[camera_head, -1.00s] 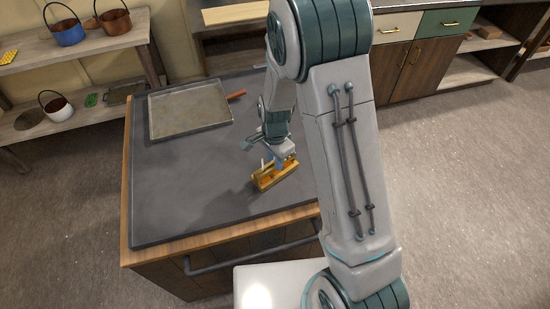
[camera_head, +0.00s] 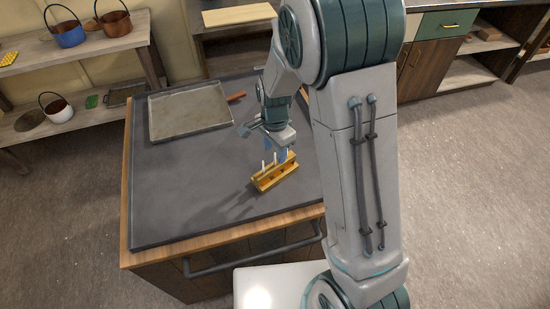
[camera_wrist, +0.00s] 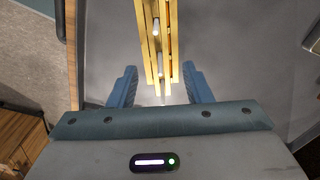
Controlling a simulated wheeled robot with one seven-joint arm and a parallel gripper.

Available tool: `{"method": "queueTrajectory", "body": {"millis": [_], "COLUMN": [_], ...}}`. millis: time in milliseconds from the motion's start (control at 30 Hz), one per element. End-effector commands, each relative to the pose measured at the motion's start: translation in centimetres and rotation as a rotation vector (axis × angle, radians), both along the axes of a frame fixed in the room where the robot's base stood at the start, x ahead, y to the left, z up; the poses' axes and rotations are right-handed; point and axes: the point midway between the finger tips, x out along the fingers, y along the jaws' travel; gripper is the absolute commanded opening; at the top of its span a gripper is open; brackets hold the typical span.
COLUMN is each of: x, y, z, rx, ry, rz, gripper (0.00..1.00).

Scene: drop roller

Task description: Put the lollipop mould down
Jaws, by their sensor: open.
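The lollipop mould (camera_head: 275,174) is a yellow block with several white sticks standing up from it. It rests on the dark table top (camera_head: 190,195), near the front right edge. In the wrist view the mould (camera_wrist: 148,60) runs away from between the fingers. My gripper (camera_head: 284,156) is just above and behind the mould. In the wrist view my gripper (camera_wrist: 160,82) has its two blue fingers spread wide, one on each side of the mould's near end, with gaps on both sides. Part of the mould's far side is hidden in the head view.
A shallow metal tray (camera_head: 190,128) lies at the back of the table. A brown handle-like thing (camera_head: 236,96) lies to its right. Shelves with pots (camera_head: 66,33) stand at the left. The table's left and middle are clear.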

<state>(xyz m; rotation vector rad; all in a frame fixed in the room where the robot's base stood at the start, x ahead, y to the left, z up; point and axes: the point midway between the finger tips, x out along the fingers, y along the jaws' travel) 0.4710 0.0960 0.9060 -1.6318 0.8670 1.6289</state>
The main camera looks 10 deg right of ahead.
Motion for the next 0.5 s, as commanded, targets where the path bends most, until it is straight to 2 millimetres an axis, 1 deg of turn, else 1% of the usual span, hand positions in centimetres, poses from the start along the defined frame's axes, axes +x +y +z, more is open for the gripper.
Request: {"method": "queueTrajectory", "body": {"millis": [33,200,300,433,500], "x": [0.0,0.0,0.0,-0.1,-0.5], "y": [0.0,0.0,0.0,-0.1,-0.5], "z": [1.2,4.4,5.6,6.6,7.4], "rx": [0.001,0.001,0.001,0.001,0.006], "ry": [-0.005,-0.004,-0.002,-0.002,-0.008], "rz": [0.002,0.000,0.000,0.005,0.027], "gripper": [0.45,0.45,0.45,0.45,0.45]}}
